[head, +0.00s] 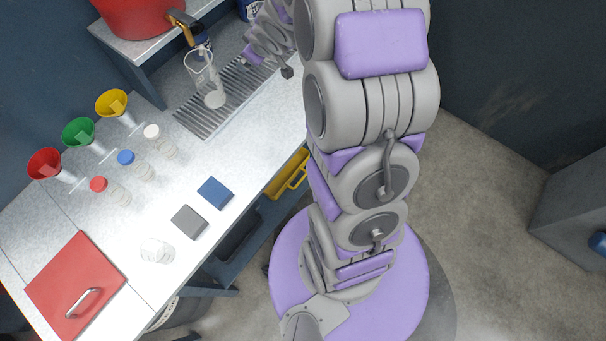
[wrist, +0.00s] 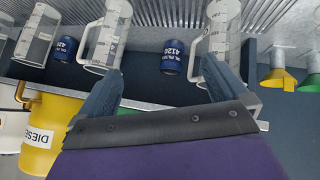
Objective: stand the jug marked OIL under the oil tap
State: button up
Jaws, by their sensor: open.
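A clear jug (head: 207,82) with a handle stands on the slatted drip grate beneath a brass tap (head: 182,19) on a red tank. In the wrist view, a clear graduated jug (wrist: 110,38) is by my left finger, another (wrist: 220,30) is beyond the right finger, and a third (wrist: 35,36) is at upper left. I cannot read OIL on any jug. My gripper (wrist: 158,85) is open, with nothing between its fingers. In the head view my gripper (head: 243,60) is right of the jug on the grate, its fingers hardly visible.
Blue cans, one marked 4120 (wrist: 172,56), stand among the jugs. A yellow DIESEL container (wrist: 38,130) is at lower left. The bench holds red (head: 44,163), green and yellow funnels, capped bottles, blue and grey pads, and a red lid (head: 75,285).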

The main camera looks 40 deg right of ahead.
jog(key=s+a+r+m+g, duration=0.1)
jog(key=s+a+r+g, duration=0.2)
jog(key=s, duration=1)
jog(key=s+a+r+m+g, duration=0.2)
jog(key=s+a, duration=0.3)
jog(key=s, duration=0.9)
jog(key=s+a+r+m+g, duration=0.1)
jog(key=s+a+r+g, duration=0.3)
jog(key=s, duration=1)
jog(key=shift+s+a+r+g, duration=0.2)
jog(key=shift+a+r+g, duration=0.1)
jog(key=shift+a+g, duration=0.3)
jog(key=shift+f+b, duration=0.7)
jog(key=shift+f, duration=0.05)
